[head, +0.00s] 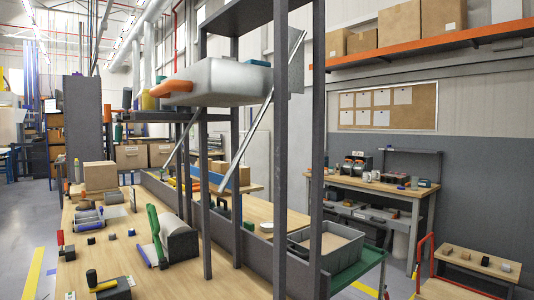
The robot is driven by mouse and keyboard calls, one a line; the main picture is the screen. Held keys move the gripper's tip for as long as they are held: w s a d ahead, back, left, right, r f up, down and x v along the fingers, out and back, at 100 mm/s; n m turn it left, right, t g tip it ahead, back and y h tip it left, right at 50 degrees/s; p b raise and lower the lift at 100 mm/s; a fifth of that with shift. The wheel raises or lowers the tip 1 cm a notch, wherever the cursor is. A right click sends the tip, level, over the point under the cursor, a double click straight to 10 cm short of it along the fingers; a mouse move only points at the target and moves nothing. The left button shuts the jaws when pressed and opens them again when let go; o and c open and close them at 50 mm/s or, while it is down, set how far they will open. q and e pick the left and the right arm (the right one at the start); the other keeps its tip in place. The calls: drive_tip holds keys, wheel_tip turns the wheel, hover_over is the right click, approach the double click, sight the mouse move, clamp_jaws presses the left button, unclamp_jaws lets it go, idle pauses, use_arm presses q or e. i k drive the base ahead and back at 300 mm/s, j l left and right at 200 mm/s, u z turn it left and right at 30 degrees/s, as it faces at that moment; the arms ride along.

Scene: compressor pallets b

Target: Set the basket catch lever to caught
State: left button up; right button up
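A pale grey, basket-like tub (225,82) sits high inside a dark upright frame (320,120), with an orange rounded part (170,87) at its left end. Slanting metal struts (262,112) run beside the tub. A long green lever (154,222) stands tilted beside a dark grey roller-like block (179,237) on the wooden bench. A small red-handled lever (61,240) stands at the bench's left edge. I cannot tell which part is the basket catch lever, or its setting. Neither gripper shows.
The wooden bench (100,265) holds a cardboard box (100,176), clamps and a yellow-handled tool (95,278). Another workbench (370,190) is by the wall. Open floor (28,225) lies at left.

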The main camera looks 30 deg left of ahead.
sight(128, 92)
drive_tip(key=u, duration=1.45)
